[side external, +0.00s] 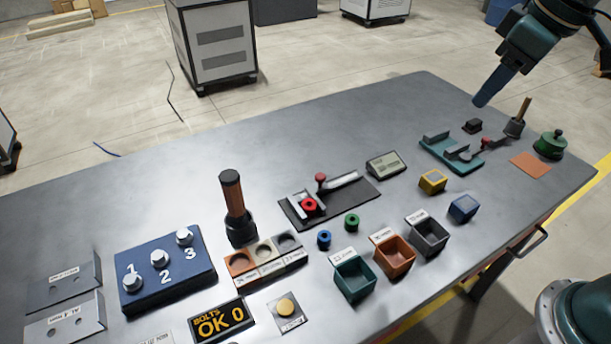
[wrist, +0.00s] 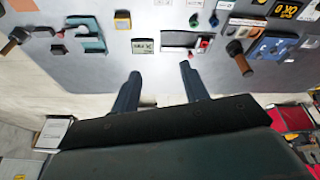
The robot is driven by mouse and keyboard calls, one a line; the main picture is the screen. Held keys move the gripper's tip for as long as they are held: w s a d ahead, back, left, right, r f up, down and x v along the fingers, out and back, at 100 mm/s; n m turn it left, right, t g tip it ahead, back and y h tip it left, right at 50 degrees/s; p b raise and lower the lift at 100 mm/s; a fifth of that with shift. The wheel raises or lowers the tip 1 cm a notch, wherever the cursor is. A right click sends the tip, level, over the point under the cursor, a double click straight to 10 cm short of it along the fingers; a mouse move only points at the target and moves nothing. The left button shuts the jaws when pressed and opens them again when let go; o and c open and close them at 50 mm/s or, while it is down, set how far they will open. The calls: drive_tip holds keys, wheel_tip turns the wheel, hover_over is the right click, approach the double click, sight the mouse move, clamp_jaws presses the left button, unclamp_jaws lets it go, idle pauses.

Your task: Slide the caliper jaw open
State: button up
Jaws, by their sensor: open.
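The caliper (side external: 340,181) lies on a dark plate in the middle of the table, with a silver beam and a red knob (side external: 320,178). A red ring (side external: 309,205) sits at its left end, by the jaws. A small grey readout (side external: 386,165) stands beside it; it also shows in the wrist view (wrist: 143,46). The caliper appears in the wrist view (wrist: 180,39) near the top, beyond my fingers. My gripper (side external: 481,101) is raised above the far right of the table, well away from the caliper. In the wrist view its two fingers (wrist: 160,72) are apart and empty.
A teal fixture (side external: 435,143) with a red knob stands right of the caliper, near a green pot (side external: 549,145). Blue and green rings (side external: 351,222) and several open bins (side external: 395,260) lie in front. An upright orange-handled tool (side external: 234,200) stands at left.

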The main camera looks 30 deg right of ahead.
drive_tip(key=w+a+f+n+g, duration=0.1)
drive_tip(key=w+a+f, duration=0.15)
drive_tip(key=w, duration=0.35)
drive_tip(key=w+a+f+n+g, duration=0.1)
drive_tip(key=w+a+n, duration=0.15)
drive_tip(key=w, duration=0.45)
drive_tip(key=n+g, duration=0.2)
drive_tip(key=n, duration=0.1)
hover_over(321, 175)
wheel_tip(321, 175, down, 11)
drive_tip(key=shift+a+f+m, duration=0.1)
drive_tip(key=shift+f+m, duration=0.1)
drive_tip(key=shift+m, duration=0.05)
drive_tip(key=shift+f, duration=0.1)
drive_tip(key=shift+f, duration=6.75)
clamp_jaws()
